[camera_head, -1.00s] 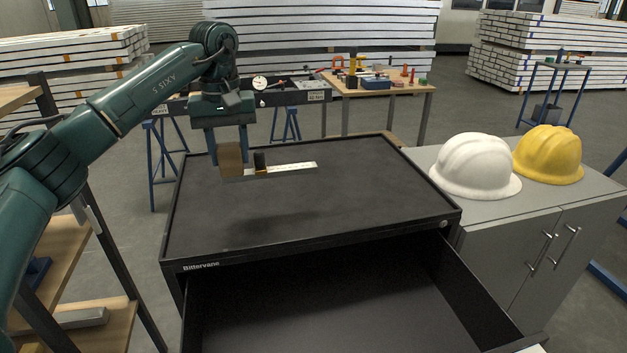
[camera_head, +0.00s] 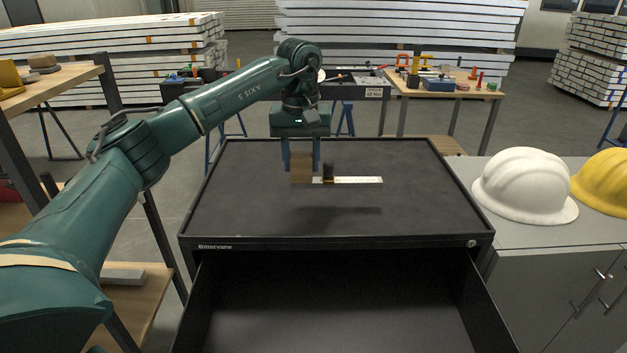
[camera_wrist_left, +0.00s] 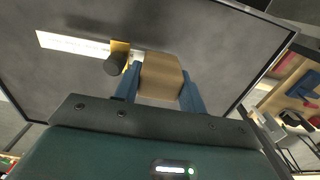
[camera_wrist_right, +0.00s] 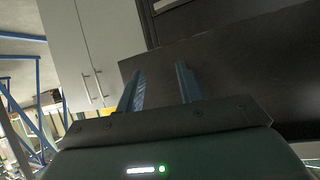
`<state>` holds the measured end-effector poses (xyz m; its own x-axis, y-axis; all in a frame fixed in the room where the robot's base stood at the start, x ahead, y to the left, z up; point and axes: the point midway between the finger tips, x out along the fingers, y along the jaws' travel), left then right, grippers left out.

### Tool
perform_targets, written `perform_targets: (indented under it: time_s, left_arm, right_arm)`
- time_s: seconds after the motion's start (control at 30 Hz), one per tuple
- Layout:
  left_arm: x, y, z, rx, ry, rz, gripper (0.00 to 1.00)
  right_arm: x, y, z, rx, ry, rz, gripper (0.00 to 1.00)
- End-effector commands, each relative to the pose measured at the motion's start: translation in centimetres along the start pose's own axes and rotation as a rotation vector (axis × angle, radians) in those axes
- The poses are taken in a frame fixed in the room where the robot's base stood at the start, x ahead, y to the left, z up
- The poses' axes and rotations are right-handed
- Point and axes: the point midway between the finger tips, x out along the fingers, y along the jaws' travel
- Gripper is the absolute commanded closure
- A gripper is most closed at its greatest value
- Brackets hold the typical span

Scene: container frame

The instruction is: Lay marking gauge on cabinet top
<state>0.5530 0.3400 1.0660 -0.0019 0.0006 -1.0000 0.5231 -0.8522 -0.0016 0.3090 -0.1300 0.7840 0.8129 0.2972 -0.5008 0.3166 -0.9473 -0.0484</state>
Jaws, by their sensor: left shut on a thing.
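The marking gauge has a brown wooden block (camera_head: 302,168), a dark knob and a pale ruled beam (camera_head: 358,181) that points right. My left gripper (camera_head: 301,165) is shut on the wooden block and holds the gauge above the black cabinet top (camera_head: 250,215). A shadow lies on the top below it, apart from the gauge. The left wrist view shows the block (camera_wrist_left: 160,76) between the two blue fingers, with the beam reaching left. My right gripper (camera_wrist_right: 160,88) shows only in its own wrist view, its fingers apart and empty, near a dark panel.
The cabinet's drawer (camera_head: 335,300) stands open at the front. A white hard hat (camera_head: 524,185) and a yellow one (camera_head: 603,180) sit on a grey cupboard to the right. Wooden shelves (camera_head: 130,290) stand at the left. The cabinet top is otherwise clear, with a raised rim.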

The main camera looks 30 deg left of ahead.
Motion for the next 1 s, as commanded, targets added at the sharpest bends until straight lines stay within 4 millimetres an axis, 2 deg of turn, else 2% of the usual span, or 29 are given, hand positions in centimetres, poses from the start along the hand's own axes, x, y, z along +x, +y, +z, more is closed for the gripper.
perform_targets:
  time_s: [0.5, 0.87, 0.9, 1.0]
  left_arm:
    - [5.6, 0.1, 0.0, 0.001, 0.001, 0.002, 0.93]
    - [6.1, 0.1, 0.0, 0.001, 0.002, 0.003, 0.93]
    - [6.1, 0.1, 0.0, 0.001, 0.001, 0.002, 0.57]
    - [6.1, 0.1, 0.0, 0.001, 0.001, 0.002, 0.49]
  right_arm:
    - [-0.2, -0.1, 0.0, -0.006, -0.008, -0.001, 0.64]
    - [-0.1, -0.1, 0.3, -0.005, -0.011, 0.000, 0.64]
    - [-0.1, -0.1, 0.2, -0.005, -0.011, 0.000, 0.64]
    - [-0.1, -0.1, 0.2, -0.005, -0.011, 0.000, 0.64]
